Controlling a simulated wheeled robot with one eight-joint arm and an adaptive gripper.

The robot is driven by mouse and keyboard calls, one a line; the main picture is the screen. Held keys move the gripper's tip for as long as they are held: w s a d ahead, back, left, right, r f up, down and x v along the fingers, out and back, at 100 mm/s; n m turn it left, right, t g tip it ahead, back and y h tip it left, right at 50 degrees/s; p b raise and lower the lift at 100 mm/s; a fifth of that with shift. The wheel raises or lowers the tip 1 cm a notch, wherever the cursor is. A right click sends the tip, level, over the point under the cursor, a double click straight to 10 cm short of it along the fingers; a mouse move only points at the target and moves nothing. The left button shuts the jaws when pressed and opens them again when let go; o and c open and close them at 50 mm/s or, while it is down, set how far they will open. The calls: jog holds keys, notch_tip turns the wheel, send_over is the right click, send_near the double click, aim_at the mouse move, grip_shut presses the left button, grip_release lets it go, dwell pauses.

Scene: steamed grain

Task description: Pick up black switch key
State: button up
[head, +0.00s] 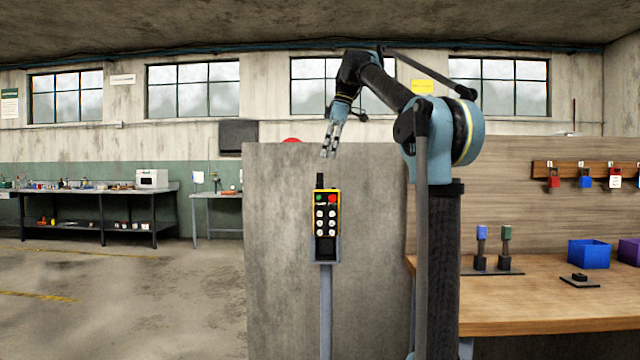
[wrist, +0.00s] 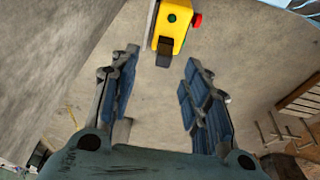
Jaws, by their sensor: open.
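A yellow-edged control box (head: 326,226) with a green button, a red button and several white ones stands on a grey post in front of a concrete panel. A black stub (head: 320,181), which looks like the black switch key, sticks up from its top. In the wrist view the stub (wrist: 164,53) is a dark block on the end of the yellow box (wrist: 174,25). My gripper (head: 329,154) is above the box, fingers pointing down, open and empty. In the wrist view the stub appears between the fingertips (wrist: 162,60), apart from both fingers.
The concrete panel (head: 280,240) stands close behind the box. On the right, a wooden bench (head: 530,312) holds blue-topped and green-topped pieces (head: 494,248), a small black piece on a plate (head: 579,279) and a blue bin (head: 589,254). Open floor lies to the left.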

aim_at(320, 181)
jog(key=shift+s+a+x, duration=0.1)
jog(key=shift+a+x, duration=0.05)
jog(key=shift+x, duration=1.05)
jog(key=shift+s+a+x, duration=0.15)
jog(key=shift+x, duration=1)
jog(key=shift+s+a+x, duration=0.1)
jog(key=shift+a+x, duration=0.1)
jog(key=shift+x, duration=1)
jog(key=shift+r, duration=0.15)
jog(key=c, duration=1)
